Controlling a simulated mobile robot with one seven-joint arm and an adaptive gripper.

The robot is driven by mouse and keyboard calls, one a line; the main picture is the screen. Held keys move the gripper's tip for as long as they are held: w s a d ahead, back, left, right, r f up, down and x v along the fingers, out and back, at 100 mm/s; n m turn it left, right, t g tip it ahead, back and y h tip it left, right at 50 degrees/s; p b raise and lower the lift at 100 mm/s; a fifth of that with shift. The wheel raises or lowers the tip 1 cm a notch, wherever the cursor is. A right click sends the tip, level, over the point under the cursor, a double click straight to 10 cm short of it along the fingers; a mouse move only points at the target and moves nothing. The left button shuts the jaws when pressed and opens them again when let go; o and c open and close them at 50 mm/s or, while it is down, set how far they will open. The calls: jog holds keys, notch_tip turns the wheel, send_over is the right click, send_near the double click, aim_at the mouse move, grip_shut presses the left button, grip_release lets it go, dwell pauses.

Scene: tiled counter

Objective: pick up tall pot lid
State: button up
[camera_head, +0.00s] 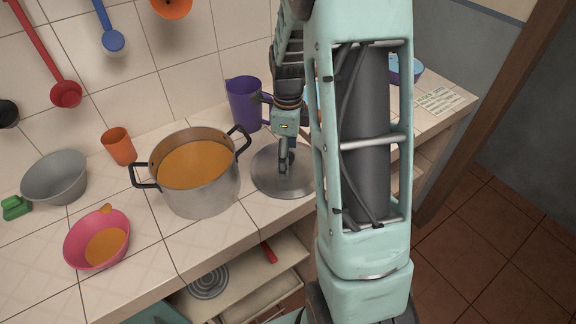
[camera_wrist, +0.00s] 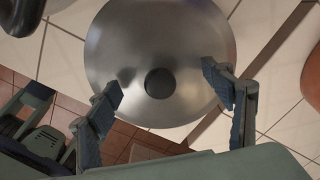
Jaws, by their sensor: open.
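The tall pot lid (camera_head: 270,181) is a round grey metal disc lying on the tiled counter, just right of the tall pot (camera_head: 203,192). In the wrist view the lid (camera_wrist: 118,45) fills the upper middle, with a dark round knob (camera_wrist: 160,83) at its centre. My gripper (camera_head: 285,165) points down over the lid in the head view and hides part of it. In the wrist view my gripper (camera_wrist: 165,82) is open, with one finger on each side of the knob and apart from it. I cannot tell the exact height of the fingertips above the lid.
The pot holds orange liquid. A purple pitcher (camera_head: 242,102) stands behind the lid. An orange cup (camera_head: 119,147), a grey bowl (camera_head: 54,178) and a pink bowl (camera_head: 79,246) are to the left. The counter's front edge runs close to the lid, with open shelves below.

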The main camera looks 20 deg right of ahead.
grip_shut()
jog(key=shift+s, duration=0.1)
dwell(0.3)
